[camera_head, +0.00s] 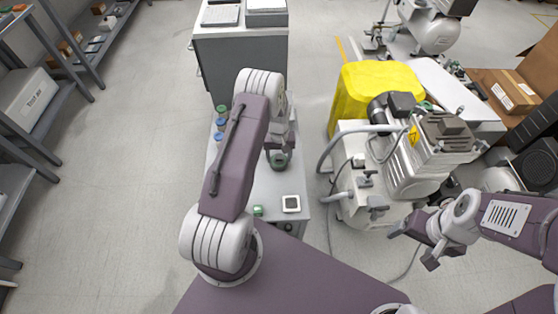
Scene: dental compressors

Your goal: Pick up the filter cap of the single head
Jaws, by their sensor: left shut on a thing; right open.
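My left gripper (280,149) hangs over the small grey table (271,186), shut on a small dark green round piece (280,161) that looks like a filter cap. My own fingers partly cover it, and I cannot tell if it touches the tabletop. My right gripper (413,246) is open and empty, low in front of the near compressor (405,165). That compressor has a grey motor head, hoses and a white base. A second compressor (435,32) stands at the back right. I cannot tell which one is the single head.
Blue and green caps (220,123) stand at the table's left edge. A green piece (258,210) and a small white square device (291,204) lie near its front.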

